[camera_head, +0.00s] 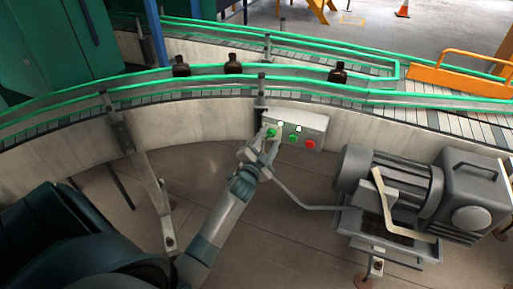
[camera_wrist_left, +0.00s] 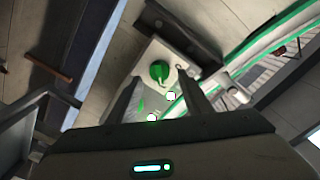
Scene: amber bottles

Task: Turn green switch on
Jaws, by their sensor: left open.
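The green switch (camera_head: 271,132) is a round knob at the left end of a grey control box (camera_head: 313,122) on the conveyor's side wall. In the left wrist view the green switch (camera_wrist_left: 159,71) shows between and just beyond my fingertips. My left gripper (camera_head: 265,141) is open and empty, with its tips close to the switch and partly covering it in the head view. In the left wrist view my left gripper (camera_wrist_left: 160,85) has one finger on each side of the knob's line. I cannot tell whether they touch it. My right gripper is not in view.
The box also carries a green button (camera_head: 293,139) and a red button (camera_head: 310,144). A grey motor (camera_head: 385,180) stands to the right. Several amber bottles, one in the middle (camera_head: 233,64), stand on the conveyor with green rails (camera_head: 190,78). Floor is bare below the box.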

